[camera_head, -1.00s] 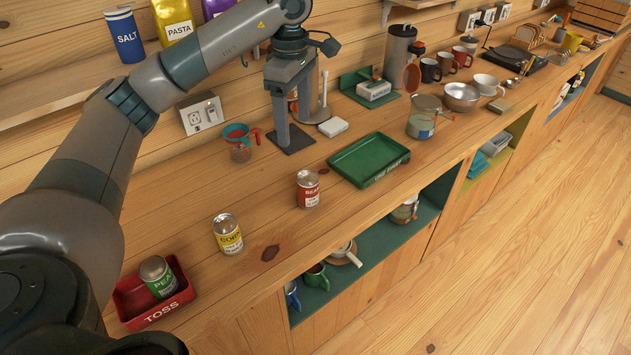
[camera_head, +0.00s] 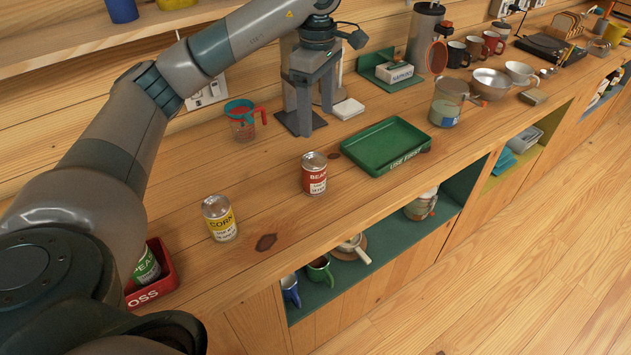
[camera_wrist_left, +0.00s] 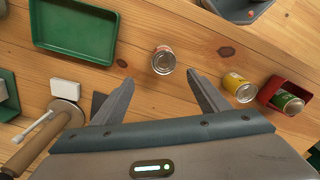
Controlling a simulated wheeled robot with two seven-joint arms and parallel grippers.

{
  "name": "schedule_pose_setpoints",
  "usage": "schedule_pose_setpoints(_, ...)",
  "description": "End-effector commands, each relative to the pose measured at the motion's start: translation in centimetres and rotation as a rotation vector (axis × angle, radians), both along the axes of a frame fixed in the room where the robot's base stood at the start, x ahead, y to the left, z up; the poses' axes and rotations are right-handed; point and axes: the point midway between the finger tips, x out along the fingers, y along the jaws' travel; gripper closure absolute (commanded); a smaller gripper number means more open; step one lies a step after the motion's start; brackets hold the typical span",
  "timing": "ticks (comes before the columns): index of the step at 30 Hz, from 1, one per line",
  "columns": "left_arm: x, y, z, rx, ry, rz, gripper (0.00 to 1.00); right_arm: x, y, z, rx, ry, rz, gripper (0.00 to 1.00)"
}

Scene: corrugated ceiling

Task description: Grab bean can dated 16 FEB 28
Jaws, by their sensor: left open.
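The bean can (camera_head: 314,174), red and white with a metal top, stands upright on the wooden counter. It also shows in the left wrist view (camera_wrist_left: 163,60), beyond the fingertips and sideways between them. Its date is too small to read. My left gripper (camera_head: 312,108) is open and empty, with fingers pointing down over the counter behind the can. Its two fingers also show in the left wrist view (camera_wrist_left: 161,82), apart from the can. My right gripper is not in view.
A yellow corn can (camera_head: 220,219) stands left of the bean can. A green pea can (camera_head: 147,266) is in the red TOSS tray (camera_head: 166,265). An empty green USE FIRST tray (camera_head: 385,147) lies right of the bean can. A measuring cup (camera_head: 243,121) stands behind.

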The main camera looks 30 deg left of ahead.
Motion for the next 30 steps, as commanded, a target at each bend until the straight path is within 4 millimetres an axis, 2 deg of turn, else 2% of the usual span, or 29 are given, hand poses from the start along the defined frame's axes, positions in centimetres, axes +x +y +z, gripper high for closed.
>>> schedule_pose_setpoints(2, 0.0, 0.0, -1.4, 0.0, 0.0, 0.0, 0.32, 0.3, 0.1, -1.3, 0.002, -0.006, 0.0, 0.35)
schedule_pose_setpoints(4, 0.0, 0.0, -1.7, 0.0, 0.0, 0.0, 0.32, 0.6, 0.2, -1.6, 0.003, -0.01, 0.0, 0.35)
schedule_pose_setpoints(20, 0.0, 0.0, -1.9, -0.001, 0.001, -0.001, 0.32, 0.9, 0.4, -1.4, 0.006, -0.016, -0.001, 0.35)
schedule_pose_setpoints(30, -0.1, -0.1, -4.9, -0.001, 0.004, -0.001, 0.32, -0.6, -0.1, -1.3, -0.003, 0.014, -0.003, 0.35)
